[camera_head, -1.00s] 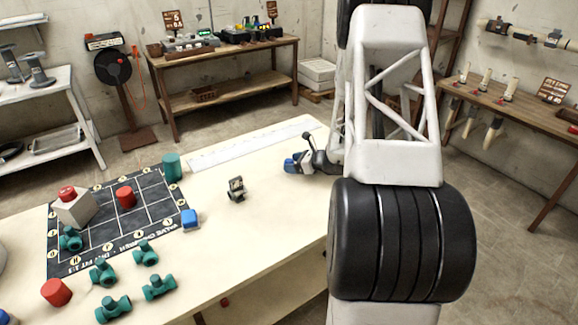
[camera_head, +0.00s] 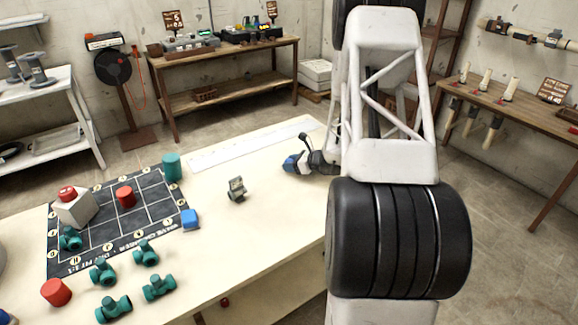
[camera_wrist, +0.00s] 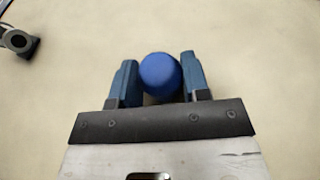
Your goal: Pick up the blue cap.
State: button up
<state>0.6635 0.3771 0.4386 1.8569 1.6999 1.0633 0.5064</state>
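The blue cap (camera_wrist: 160,74) is round and sits between the two blue fingers of my gripper (camera_wrist: 160,80) in the wrist view. The fingers meet its left and right sides with no clear gap at its widest part, so my gripper appears shut on it. In the head view my gripper (camera_head: 298,164) is low over the back right of the pale table. There the cap cannot be told apart from the blue fingers. Whether it is off the table is unclear.
A small grey fitting (camera_head: 236,189) stands left of my gripper, also in the wrist view (camera_wrist: 18,42). Several green valve bodies (camera_head: 158,287) lie in front. A white strip (camera_head: 240,150) runs along the back edge.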

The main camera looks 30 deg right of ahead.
jog(key=shift+c, duration=1.2)
jog(key=shift+r, duration=0.15)
jog(key=shift+r, duration=0.85)
jog(key=shift+s+a+r, duration=0.1)
jog(key=shift+r, duration=0.75)
jog(key=s+a, duration=0.2)
jog(key=s, duration=0.2)
jog(key=s+a+r, duration=0.1)
jog(key=s+a, duration=0.1)
jog(key=s, duration=0.3)
jog(key=s+a, duration=0.3)
jog(key=s, duration=0.2)
jog(key=shift+r, duration=0.15)
jog(key=shift+s, duration=0.1)
